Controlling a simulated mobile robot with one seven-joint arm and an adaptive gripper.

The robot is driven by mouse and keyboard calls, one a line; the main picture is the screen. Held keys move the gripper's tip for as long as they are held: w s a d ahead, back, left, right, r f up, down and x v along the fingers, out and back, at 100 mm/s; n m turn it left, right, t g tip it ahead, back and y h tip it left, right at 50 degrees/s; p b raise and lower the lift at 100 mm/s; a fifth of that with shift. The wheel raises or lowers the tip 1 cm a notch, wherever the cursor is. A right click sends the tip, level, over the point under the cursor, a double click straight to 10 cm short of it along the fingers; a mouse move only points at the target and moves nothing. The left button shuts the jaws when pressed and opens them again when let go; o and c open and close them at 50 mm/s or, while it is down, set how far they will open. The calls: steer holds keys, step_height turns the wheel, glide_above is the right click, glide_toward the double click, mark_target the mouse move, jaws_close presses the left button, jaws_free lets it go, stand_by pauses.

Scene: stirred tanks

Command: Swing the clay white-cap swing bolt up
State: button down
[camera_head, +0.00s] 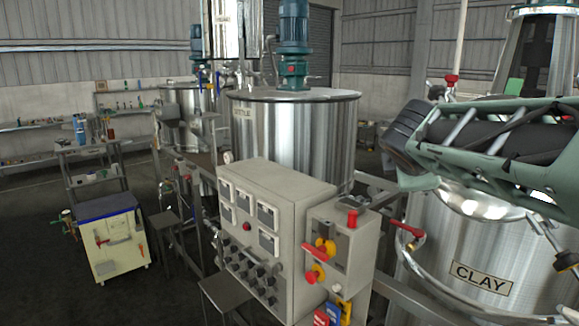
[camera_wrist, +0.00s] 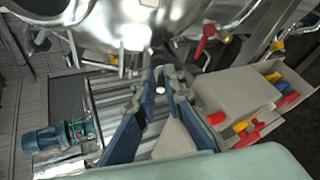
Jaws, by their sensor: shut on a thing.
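In the wrist view my gripper (camera_wrist: 161,78) shows as two dark blue fingers reaching up the picture. Its fingertips are closed around a small part with a white end, the white-cap swing bolt (camera_wrist: 160,89). The fingers hide most of the bolt, so I cannot tell its tilt. The clay tank (camera_head: 470,245) is the shiny steel vessel at the right of the head view, with a CLAY plate on its side. My green and dark arm crosses in front of its top there. The head view does not clearly show the held bolt.
A grey control cabinet (camera_head: 262,205) stands close by. Another steel tank (camera_head: 310,135) with a teal motor (camera_head: 293,30) is behind it.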

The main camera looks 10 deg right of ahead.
steer(key=shift+s+d+r, duration=0.1)
steer(key=shift+d+r, duration=0.25)
steer(key=shift+d, duration=0.05)
steer(key=c, duration=2.2)
jaws_free()
steer(key=shift+d, duration=0.1)
steer(key=shift+o, duration=0.6)
steer(key=shift+f, duration=0.2)
steer(key=v, duration=1.2)
